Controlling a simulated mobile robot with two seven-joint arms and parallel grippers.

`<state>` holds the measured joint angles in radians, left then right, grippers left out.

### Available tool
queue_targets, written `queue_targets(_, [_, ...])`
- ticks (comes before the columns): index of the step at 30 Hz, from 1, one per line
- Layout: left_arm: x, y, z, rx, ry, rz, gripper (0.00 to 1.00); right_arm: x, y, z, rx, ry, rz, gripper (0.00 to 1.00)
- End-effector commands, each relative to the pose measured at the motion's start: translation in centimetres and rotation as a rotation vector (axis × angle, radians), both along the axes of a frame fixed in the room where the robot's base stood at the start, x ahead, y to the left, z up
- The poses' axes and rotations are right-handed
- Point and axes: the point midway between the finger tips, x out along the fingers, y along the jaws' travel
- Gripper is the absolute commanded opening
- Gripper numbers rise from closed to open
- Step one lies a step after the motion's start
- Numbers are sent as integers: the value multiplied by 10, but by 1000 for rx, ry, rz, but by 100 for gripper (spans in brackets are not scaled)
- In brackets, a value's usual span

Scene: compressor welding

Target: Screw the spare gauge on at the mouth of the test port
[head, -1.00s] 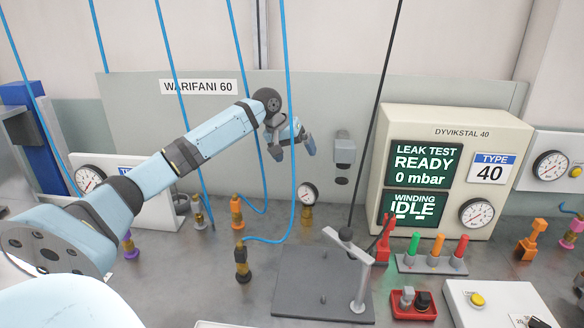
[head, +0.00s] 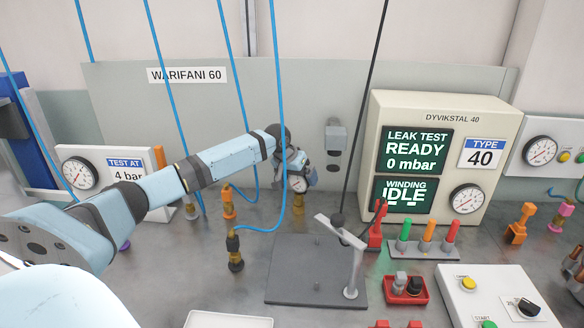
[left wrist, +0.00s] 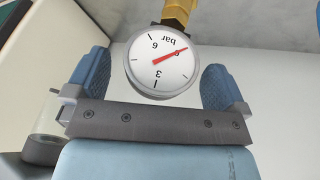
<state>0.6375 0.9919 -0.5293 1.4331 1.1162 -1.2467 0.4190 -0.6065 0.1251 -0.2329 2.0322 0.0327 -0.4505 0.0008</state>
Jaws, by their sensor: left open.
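A small round gauge (head: 297,184) with a white dial and red needle stands on a brass fitting (head: 298,201) at the back of the bench. In the left wrist view the gauge (left wrist: 162,64) sits between the two blue fingers, with room on both sides, and its brass stem (left wrist: 177,13) runs out at the top. My left gripper (head: 296,169) is open around the gauge, not closed on it. It partly hides the gauge in the head view. I cannot tell which fitting is the test port. My right gripper is not in view.
The grey plate (head: 300,288) with a post and crossbar stands in front of the gauge. The leak tester (head: 455,105) stands at the right, reading READY, 0 mbar.

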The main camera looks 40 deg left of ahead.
Motion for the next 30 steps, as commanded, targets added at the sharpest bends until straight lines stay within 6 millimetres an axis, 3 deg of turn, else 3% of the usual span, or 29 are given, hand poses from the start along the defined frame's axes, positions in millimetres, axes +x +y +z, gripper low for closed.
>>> queue_targets(6, [6,-1,-13,1,0,-1,100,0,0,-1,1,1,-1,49])
queue_targets(14, [6,-1,-14,1,0,-1,100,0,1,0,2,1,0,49])
queue_targets(17, [6,-1,-14,1,0,0,82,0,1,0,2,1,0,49])
queue_targets(21, [6,-1,-14,1,0,0,49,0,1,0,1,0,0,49])
queue_targets(23, [6,-1,-14,1,0,0,45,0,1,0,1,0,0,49])
queue_targets(24, [6,-1,-14,1,-1,1,61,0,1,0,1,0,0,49])
queue_targets(29, [6,-1,-14,1,-1,1,25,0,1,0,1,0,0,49])
queue_targets(30, [6,-1,-13,0,-1,-3,25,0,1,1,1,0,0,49])
